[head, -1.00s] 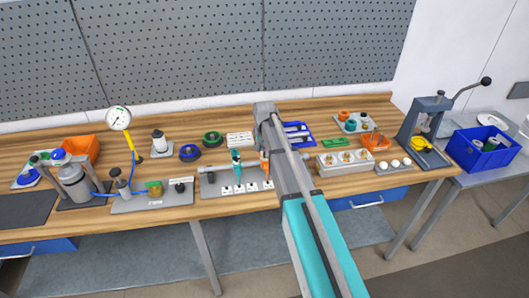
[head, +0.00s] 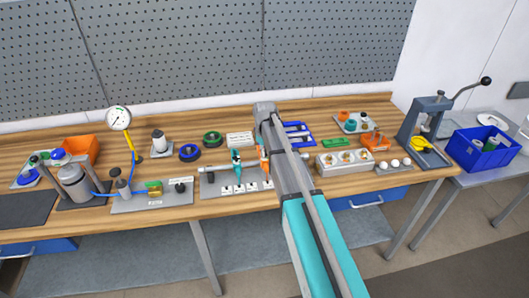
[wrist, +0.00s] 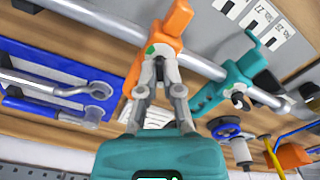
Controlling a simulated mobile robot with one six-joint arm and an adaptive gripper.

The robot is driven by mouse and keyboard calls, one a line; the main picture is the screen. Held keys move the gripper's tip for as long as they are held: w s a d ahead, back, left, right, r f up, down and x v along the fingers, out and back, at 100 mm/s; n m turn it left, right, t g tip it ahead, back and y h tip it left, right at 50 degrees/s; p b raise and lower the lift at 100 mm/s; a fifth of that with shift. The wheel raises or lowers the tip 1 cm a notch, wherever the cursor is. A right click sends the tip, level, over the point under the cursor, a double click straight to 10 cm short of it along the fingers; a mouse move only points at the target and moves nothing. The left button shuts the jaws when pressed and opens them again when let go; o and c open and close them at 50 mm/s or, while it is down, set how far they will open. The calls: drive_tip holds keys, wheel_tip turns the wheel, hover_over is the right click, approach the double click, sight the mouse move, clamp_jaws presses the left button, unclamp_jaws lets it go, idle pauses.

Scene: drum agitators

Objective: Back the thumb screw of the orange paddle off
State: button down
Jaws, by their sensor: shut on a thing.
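The orange paddle (wrist: 172,32) is in the upper middle of the wrist view, on a grey shaft. In the head view its orange part (head: 263,160) shows just left of my arm. My gripper (wrist: 160,54) is shut at the paddle's near face, on its thumb screw. The fingertips hide most of the screw, so how far it is turned cannot be told. The teal paddle (wrist: 228,84) sits on the same shaft (wrist: 270,97) to the right, with a dark knob showing. It also shows in the head view (head: 237,165).
A grey base plate (head: 212,187) with white numbered labels lies under the paddles. Blue-handled wrenches (wrist: 60,92) lie to the left in the wrist view. A white block with brass fittings (head: 346,162) stands right of my arm.

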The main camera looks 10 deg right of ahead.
drive_tip(key=n, duration=0.5)
drive_tip(key=shift+s, duration=0.1)
idle(0.3)
drive_tip(key=c, duration=0.8)
unclamp_jaws()
drive_tip(key=shift+m, duration=0.4)
